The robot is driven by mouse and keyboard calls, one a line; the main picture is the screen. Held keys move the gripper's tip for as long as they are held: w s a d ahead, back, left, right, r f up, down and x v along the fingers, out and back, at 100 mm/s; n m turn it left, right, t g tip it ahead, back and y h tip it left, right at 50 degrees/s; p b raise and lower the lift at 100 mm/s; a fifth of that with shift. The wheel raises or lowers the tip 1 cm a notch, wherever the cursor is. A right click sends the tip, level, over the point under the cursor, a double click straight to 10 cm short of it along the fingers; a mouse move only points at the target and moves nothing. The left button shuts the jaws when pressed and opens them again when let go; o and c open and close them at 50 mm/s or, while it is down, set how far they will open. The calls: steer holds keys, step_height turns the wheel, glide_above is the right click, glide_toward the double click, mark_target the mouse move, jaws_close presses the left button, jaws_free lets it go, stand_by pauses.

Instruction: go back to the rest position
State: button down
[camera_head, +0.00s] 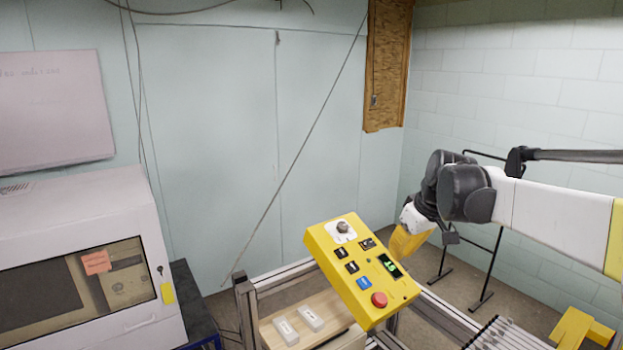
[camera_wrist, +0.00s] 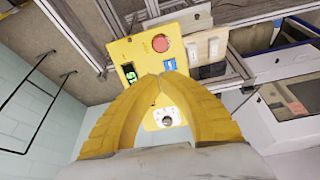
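My gripper (camera_head: 405,243) has yellow fingers. In the head view it hangs just to the right of the yellow control box (camera_head: 325,247), pointing down, with its tips partly hidden. In the wrist view the two fingers of my gripper (camera_wrist: 162,77) curve together and their tips meet, with nothing visible between them. The control box (camera_wrist: 124,50) lies beyond them, and the fingers cover part of its face. The box carries a round knob (camera_head: 343,227), black switches, a blue button (camera_head: 364,283), a green display (camera_head: 389,266) and a red button (camera_head: 379,299).
A white enclosed machine (camera_head: 90,210) with a window stands at left. Two white switches (camera_head: 311,318) sit on a wooden board below the box. A metal frame, a row of rods (camera_head: 505,335) and a yellow part (camera_head: 580,328) lie at lower right. A black stand (camera_head: 490,268) is behind my arm.

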steer(key=s+a+f+m+t+h+b, duration=0.2)
steer(key=s+f+m+b, duration=0.3)
steer(key=s+f+b, duration=2)
steer(key=s+f+t, duration=0.1)
steer(key=s+f, duration=0.3)
steer(key=f, duration=0.2)
steer(key=shift+s+f+m, duration=0.15)
steer(key=shift+s+m, duration=0.15)
steer(key=shift+s, duration=0.05)
